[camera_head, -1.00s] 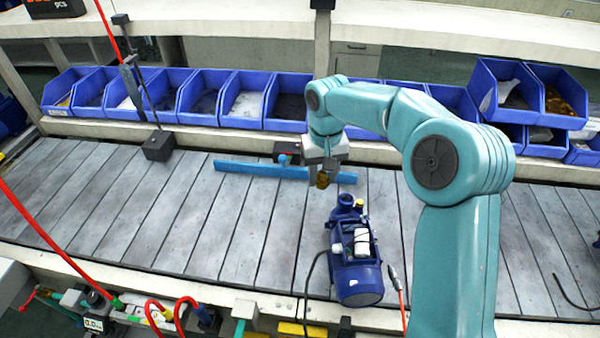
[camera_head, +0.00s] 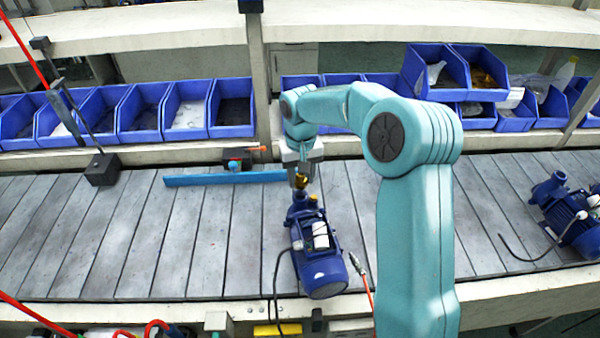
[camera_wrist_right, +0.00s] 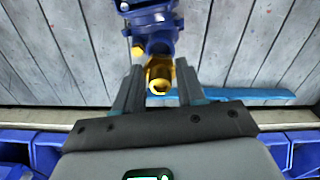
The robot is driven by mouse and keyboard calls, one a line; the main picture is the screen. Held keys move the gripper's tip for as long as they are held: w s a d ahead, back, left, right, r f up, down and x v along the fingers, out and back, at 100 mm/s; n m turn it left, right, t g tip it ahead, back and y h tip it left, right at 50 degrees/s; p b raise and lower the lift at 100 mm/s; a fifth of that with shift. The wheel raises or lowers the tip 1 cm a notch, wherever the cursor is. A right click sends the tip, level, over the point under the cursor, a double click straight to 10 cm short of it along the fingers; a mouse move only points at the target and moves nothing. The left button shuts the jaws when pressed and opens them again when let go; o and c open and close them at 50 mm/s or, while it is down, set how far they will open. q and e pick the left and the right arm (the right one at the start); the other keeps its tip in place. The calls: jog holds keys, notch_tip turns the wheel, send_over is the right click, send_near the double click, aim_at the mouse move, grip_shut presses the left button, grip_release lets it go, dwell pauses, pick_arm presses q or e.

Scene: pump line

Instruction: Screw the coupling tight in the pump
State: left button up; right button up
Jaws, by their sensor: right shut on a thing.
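The blue pump (camera_head: 320,268) lies on the slatted work surface (camera_head: 225,250), its port end toward the back. The brass coupling (camera_head: 300,181) is at that port, below my right gripper (camera_head: 301,176). In the right wrist view, my right gripper (camera_wrist_right: 158,85) is shut on the coupling (camera_wrist_right: 159,76), which sits between its two fingers. The blue pump (camera_wrist_right: 156,38) is right beyond the coupling there. The coupling lines up closely with the port; I cannot tell how deep it is seated. My left gripper is not in view.
A second blue pump (camera_head: 575,220) lies at the right. A blue bar (camera_head: 222,178) lies behind the first pump, near a small red-and-blue valve (camera_head: 238,162). Blue bins (camera_head: 232,108) line the back. A black cable and a red hose run beside the first pump.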

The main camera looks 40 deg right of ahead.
aim_at(301, 184)
notch_tip(301, 184, down, 2)
jog(key=shift+w+f+b, duration=0.1)
jog(key=shift+b, duration=0.5)
jog(key=shift+f+b, duration=0.3)
jog(key=shift+f, duration=0.15)
jog(key=shift+f, duration=0.2)
jog(key=o, duration=1.1)
jog(key=shift+o, duration=0.2)
jog(key=shift+r, duration=0.1)
jog(key=shift+r+p, duration=2.15)
jog(key=shift+r, duration=0.85)
jog(key=shift+f, duration=0.1)
